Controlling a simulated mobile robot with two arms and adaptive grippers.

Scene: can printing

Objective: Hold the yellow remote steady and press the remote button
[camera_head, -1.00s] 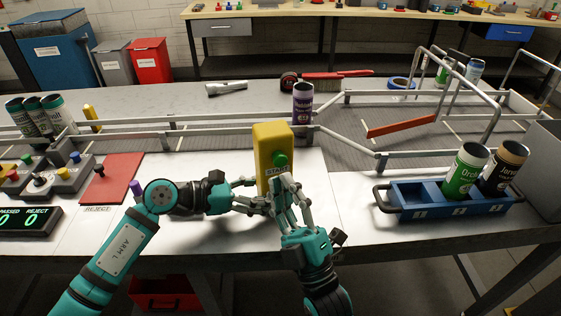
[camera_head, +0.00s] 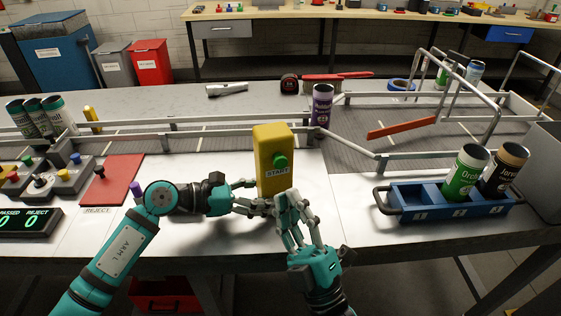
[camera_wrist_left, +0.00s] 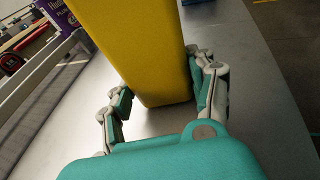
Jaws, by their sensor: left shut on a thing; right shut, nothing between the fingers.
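The yellow remote (camera_head: 273,147) stands upright on the metal table, with a green button (camera_head: 280,161) and a START label on its front face. My left gripper (camera_head: 262,205) is shut on the lower part of the remote. In the left wrist view the remote (camera_wrist_left: 135,50) stands between the two fingers (camera_wrist_left: 160,105). My right gripper (camera_head: 287,203) is shut with nothing between its fingers. Its fingertips are in front of the remote's lower part, below the green button and apart from it.
A purple can (camera_head: 321,106) stands on the conveyor behind the remote. A blue crate (camera_head: 408,199) with two cans is on the right. A red mat (camera_head: 112,180) and a button panel (camera_head: 62,178) are on the left.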

